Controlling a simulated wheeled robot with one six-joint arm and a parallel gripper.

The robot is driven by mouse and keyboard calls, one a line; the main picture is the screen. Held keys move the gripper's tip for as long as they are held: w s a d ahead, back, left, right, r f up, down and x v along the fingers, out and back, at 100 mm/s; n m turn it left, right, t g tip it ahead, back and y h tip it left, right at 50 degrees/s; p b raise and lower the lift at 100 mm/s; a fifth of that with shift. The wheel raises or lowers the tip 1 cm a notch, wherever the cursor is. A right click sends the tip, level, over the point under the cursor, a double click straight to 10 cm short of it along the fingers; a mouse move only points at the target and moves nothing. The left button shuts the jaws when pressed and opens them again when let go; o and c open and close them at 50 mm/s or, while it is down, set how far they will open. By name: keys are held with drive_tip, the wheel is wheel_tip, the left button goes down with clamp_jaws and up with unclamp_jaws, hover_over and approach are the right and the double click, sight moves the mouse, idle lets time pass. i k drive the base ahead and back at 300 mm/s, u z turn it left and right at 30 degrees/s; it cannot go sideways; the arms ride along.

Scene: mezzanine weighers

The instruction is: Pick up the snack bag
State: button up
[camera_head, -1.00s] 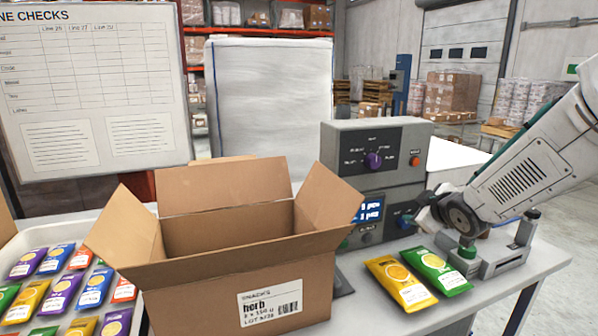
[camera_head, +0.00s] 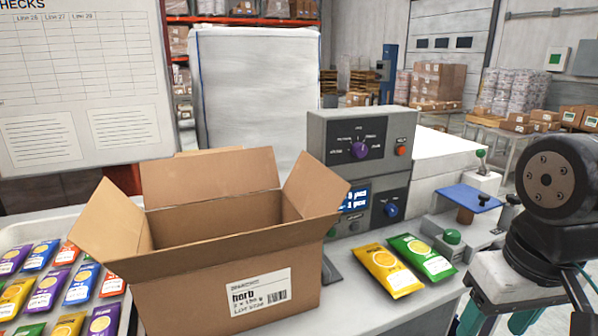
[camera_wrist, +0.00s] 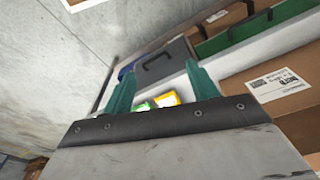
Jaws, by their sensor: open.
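A yellow snack bag (camera_head: 389,271) and a green snack bag (camera_head: 422,258) lie flat side by side on the grey bench, right of the open carton. In the wrist view, parts of the yellow bag (camera_wrist: 168,97) and green bag (camera_wrist: 143,107) show between the fingers, beyond the gripper's body, which hides the rest. My gripper (camera_wrist: 163,82) is open with teal fingers spread and nothing between them. In the head view my gripper (camera_head: 495,316) is at the lower right, in front of and right of the bags, apart from them; its fingertips are partly cut off by the frame edge.
An open cardboard carton (camera_head: 190,297) labelled "herb" stands left of the bags. A grey control box (camera_head: 340,132) with a display stands behind them. A sealing device (camera_head: 452,238) stands on their right. A white tray (camera_head: 20,233) holds several bags at far left.

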sight(421, 257)
drive_tip(key=u, duration=0.05)
drive_tip(key=k, duration=0.6)
drive_tip(key=z, duration=0.6)
drive_tip(key=i, duration=1.4)
drive_tip(key=u, duration=0.65)
